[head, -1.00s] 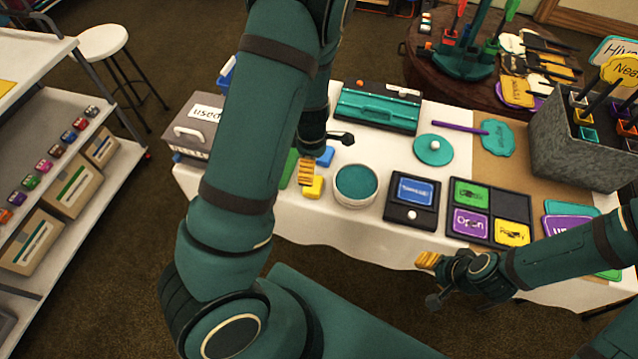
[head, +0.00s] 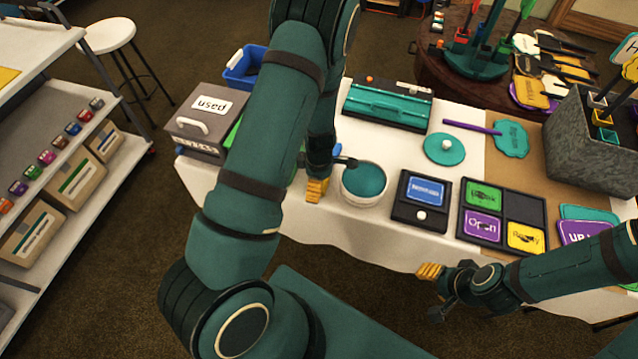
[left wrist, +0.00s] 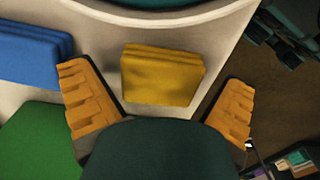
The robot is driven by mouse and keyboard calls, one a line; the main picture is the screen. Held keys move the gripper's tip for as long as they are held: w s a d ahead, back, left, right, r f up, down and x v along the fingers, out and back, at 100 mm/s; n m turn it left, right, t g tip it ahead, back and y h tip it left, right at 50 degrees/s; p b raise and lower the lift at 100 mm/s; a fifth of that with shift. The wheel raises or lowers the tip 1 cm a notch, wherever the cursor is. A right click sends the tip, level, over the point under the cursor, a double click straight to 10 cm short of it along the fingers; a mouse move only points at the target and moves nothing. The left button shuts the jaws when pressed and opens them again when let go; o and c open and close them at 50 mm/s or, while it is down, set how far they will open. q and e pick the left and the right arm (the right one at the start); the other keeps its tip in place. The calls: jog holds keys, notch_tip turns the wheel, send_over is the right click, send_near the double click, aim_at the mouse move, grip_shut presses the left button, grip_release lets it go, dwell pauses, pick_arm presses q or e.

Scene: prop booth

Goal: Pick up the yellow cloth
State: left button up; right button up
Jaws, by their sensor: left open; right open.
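The yellow cloth (left wrist: 162,75) is a small folded block on the white tabletop in the left wrist view. My left gripper (left wrist: 158,108) is open, with one orange fingertip on each side of the cloth and gaps between; I cannot tell whether its tips are at the cloth's height. In the head view my left gripper (head: 316,190) is over the near table edge beside the round tub, and the cloth cannot be made out behind it. My right gripper (head: 430,271) is open and empty off the front edge of the table, away from the cloth.
A blue folded cloth (left wrist: 33,52) and a green one (left wrist: 38,142) lie left of the yellow one. The white tub with teal contents (head: 364,180) stands close by on the right. A grey "used" box (head: 203,122) and a sign tray (head: 504,215) share the table.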

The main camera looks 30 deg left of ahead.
pick_arm(q)
jog(key=c, duration=1)
jog(key=shift+r, duration=0.1)
notch_tip(320, 180, up, 10)
jog(key=p, duration=0.3)
